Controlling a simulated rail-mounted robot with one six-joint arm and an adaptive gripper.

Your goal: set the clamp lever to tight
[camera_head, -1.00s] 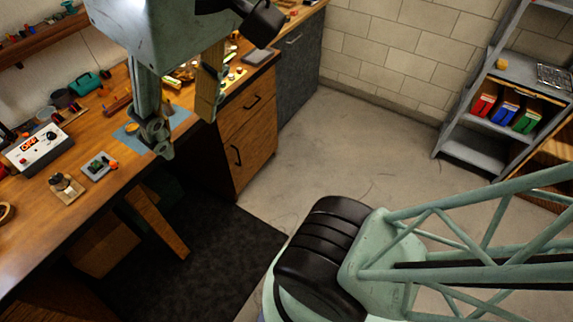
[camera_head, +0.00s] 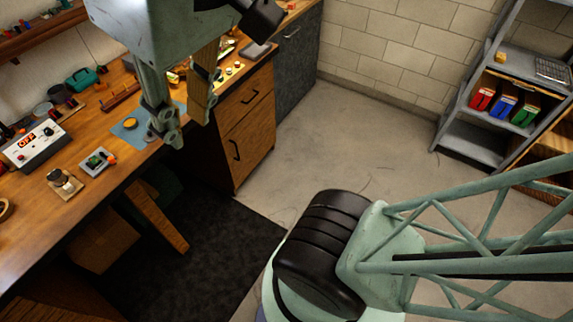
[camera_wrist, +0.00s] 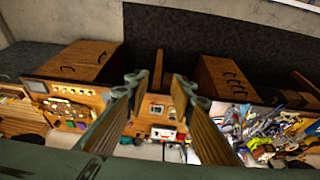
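My gripper (camera_head: 187,125) hangs above the front edge of the wooden workbench (camera_head: 80,200), near a blue mat (camera_head: 122,138). Its two fingers are spread with nothing between them, and the open gripper also shows in the wrist view (camera_wrist: 160,84). I cannot identify the clamp lever with certainty. The gripper is apart from both.
A white control box (camera_head: 34,144) with a red OFF display stands at the bench's left. A round orange-topped item (camera_head: 130,123) lies on the mat. Drawers (camera_head: 245,130) are below the bench at right. Bare floor (camera_head: 340,140) lies between bench and grey shelf (camera_head: 470,140).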

